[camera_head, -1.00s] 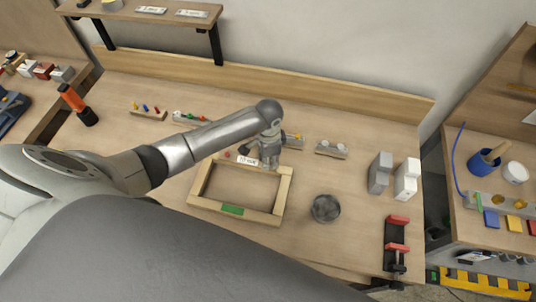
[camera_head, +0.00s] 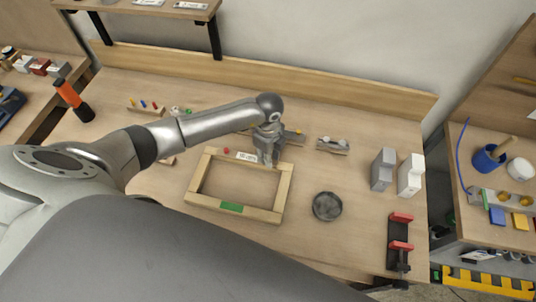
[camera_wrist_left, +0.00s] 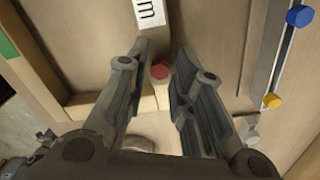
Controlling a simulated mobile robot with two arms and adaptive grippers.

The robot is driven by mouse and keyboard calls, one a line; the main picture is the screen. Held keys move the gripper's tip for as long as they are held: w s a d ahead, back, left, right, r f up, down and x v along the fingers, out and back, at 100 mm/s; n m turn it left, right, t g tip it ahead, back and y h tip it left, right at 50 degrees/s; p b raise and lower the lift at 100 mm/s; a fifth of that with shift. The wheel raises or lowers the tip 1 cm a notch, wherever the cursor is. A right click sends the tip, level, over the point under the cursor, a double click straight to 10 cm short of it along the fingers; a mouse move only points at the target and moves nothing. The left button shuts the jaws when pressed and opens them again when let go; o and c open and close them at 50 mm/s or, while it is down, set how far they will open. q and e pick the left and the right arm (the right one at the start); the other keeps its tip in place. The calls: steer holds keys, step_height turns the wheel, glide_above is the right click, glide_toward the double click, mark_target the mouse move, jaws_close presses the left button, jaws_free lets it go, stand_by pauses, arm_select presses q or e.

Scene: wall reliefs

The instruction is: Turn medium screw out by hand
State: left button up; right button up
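A wooden frame (camera_head: 200,165) with a green label lies on the workbench, with a white printed label (camera_head: 247,156) on its far bar. In the left wrist view a red hexagonal screw head (camera_wrist_left: 159,71) sits by a corner of the frame, beside the end of the white label (camera_wrist_left: 149,14). My left gripper (camera_head: 268,160) is over the far right corner of the frame. Its open fingers (camera_wrist_left: 162,55) point down on either side of the red head, with gaps visible. Another red head (camera_head: 226,151) shows left of the label. My right gripper is not in view.
A round grey dish (camera_head: 327,206) stands right of the frame. A black and red clamp (camera_head: 400,245) and grey and white blocks (camera_head: 382,168) are farther right. Blue (camera_wrist_left: 299,15) and yellow (camera_wrist_left: 272,101) screw heads sit near the gripper. The bench front right of the frame is mostly clear.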

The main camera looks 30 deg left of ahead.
arm_select(q)
steer(key=m+b, duration=0.1)
steer(key=m, duration=0.2)
steer(key=shift+f, duration=0.1)
steer(key=shift+m+b, duration=0.45)
steer(key=shift+m, duration=0.65)
steer(key=m+b, duration=0.1)
steer(key=m, duration=0.2)
steer(key=shift+b, duration=0.35)
steer(key=shift+m+b, duration=0.3)
steer(key=shift+m, duration=0.6)
jaws_close()
